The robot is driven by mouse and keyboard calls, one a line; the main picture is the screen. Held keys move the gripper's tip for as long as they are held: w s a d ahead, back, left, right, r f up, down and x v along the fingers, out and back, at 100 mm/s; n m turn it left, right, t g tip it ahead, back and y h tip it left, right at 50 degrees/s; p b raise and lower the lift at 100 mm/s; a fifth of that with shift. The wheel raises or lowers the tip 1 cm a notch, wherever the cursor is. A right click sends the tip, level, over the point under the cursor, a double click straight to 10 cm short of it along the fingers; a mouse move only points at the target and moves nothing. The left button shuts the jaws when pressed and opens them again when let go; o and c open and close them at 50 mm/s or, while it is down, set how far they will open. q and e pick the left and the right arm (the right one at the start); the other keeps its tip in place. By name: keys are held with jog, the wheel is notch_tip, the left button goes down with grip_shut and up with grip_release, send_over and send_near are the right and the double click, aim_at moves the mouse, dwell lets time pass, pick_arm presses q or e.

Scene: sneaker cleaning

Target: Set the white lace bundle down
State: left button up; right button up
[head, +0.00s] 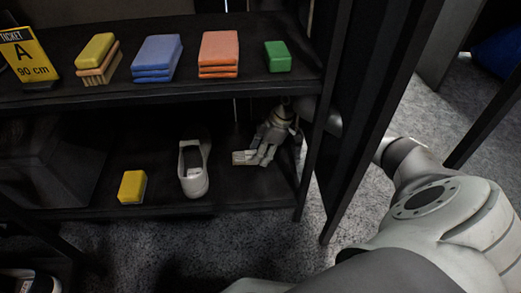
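A small white bundle (242,158), which looks like the lace bundle, is low over or on the lower dark shelf (225,191), right of a white sneaker (193,168). My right gripper (263,156) points down at it, with its fingertips at the bundle's right end. The fingers partly cover that end, so I cannot tell whether they grip it or only touch it. I also cannot tell whether the bundle rests on the shelf. My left gripper is out of view.
A yellow block (132,187) lies left of the sneaker. The upper shelf holds a yellow-topped brush (97,55), blue blocks (157,58), orange blocks (219,54), a green block (278,56) and a ticket sign (27,56). A dark post (313,130) stands close to my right gripper.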

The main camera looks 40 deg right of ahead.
jog(key=o, duration=0.9)
jog(key=shift+f, duration=0.1)
jog(key=shift+c, duration=0.2)
jog(key=p+v, duration=0.5)
jog(key=v, duration=0.2)
jog(key=shift+s+r+p, duration=0.1)
jog(key=shift+r+p, duration=0.25)
jog(key=shift+p, duration=0.05)
